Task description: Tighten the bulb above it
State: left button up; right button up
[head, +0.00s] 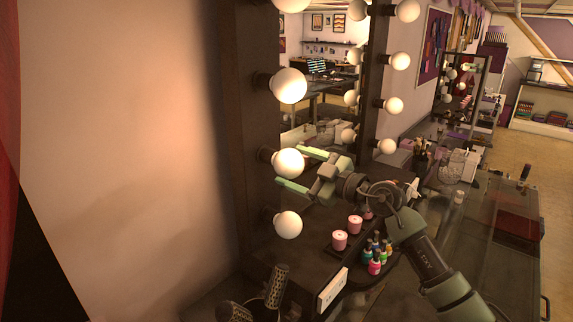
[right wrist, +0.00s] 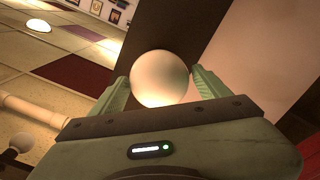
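A round white bulb (head: 288,162) sits on the dark mirror frame (head: 237,130), second from the bottom of its column in the head view. My right gripper (head: 290,166) is at this bulb, one finger along its upper side and one along its lower side. In the right wrist view the bulb (right wrist: 160,78) lies between the two fingertips, very close to both. I cannot tell whether the fingers press on it. The bulb's base is hidden there. Another bulb (head: 288,225) is directly below, and one (head: 289,85) is above. My left gripper is out of view.
Pink candles (head: 340,240), nail polish bottles (head: 375,262) and a small white sign (head: 332,288) stand on the dark table below my right arm. Hairbrushes (head: 277,285) stand upright at the front. The mirror (head: 322,100) is just behind the gripper. The wall at left is bare.

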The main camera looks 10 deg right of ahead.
jog(key=n, duration=0.6)
jog(key=c, duration=1.4)
jog(key=m, duration=0.4)
jog(key=o, duration=1.4)
jog(key=shift+d, duration=0.1)
jog(key=shift+v, duration=3)
